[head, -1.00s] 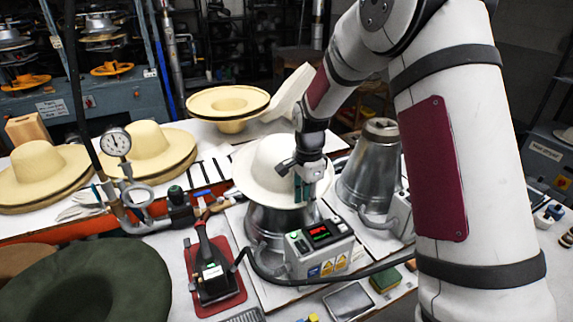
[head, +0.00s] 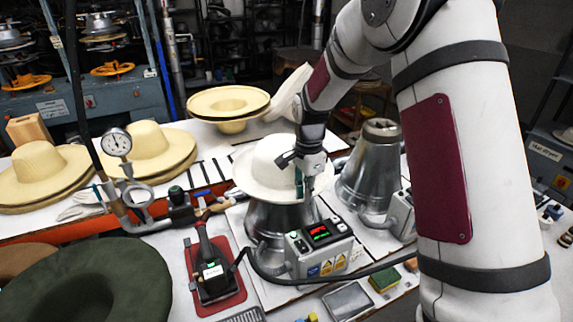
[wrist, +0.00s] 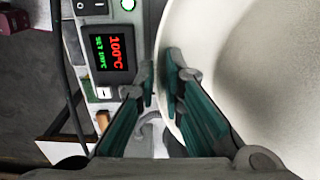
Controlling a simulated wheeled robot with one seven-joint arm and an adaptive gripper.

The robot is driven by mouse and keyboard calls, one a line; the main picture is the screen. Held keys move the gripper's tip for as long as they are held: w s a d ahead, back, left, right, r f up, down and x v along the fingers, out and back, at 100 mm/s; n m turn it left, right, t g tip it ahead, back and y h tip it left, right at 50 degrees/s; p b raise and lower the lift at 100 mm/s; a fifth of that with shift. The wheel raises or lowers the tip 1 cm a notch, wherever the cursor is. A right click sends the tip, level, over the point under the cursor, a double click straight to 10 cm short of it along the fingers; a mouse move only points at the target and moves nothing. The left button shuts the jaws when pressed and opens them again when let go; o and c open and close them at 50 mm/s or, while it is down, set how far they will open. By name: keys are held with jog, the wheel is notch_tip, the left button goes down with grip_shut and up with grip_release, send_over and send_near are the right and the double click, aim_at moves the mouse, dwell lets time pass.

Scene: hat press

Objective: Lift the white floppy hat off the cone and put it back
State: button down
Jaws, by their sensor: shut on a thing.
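The white floppy hat (head: 262,183) sits crown up over the silver metal cone (head: 268,222) in the middle of the bench. The brim hides the cone's top, so I cannot tell whether hat and cone touch. My gripper (head: 304,188) is at the right side of the brim and shut on it. In the wrist view, the hat (wrist: 240,70) fills the right side, and its brim edge runs between the teal fingers of my gripper (wrist: 162,80).
A control box (head: 320,245) with a lit display stands just in front of the cone, reading 100°C in the wrist view. A second bare cone (head: 366,180) stands close right. A black iron (head: 212,270) on a red mat and a dial gauge (head: 117,142) are left.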

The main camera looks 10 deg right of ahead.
jog(key=shift+r+p, duration=0.5)
jog(key=shift+r, duration=3.7)
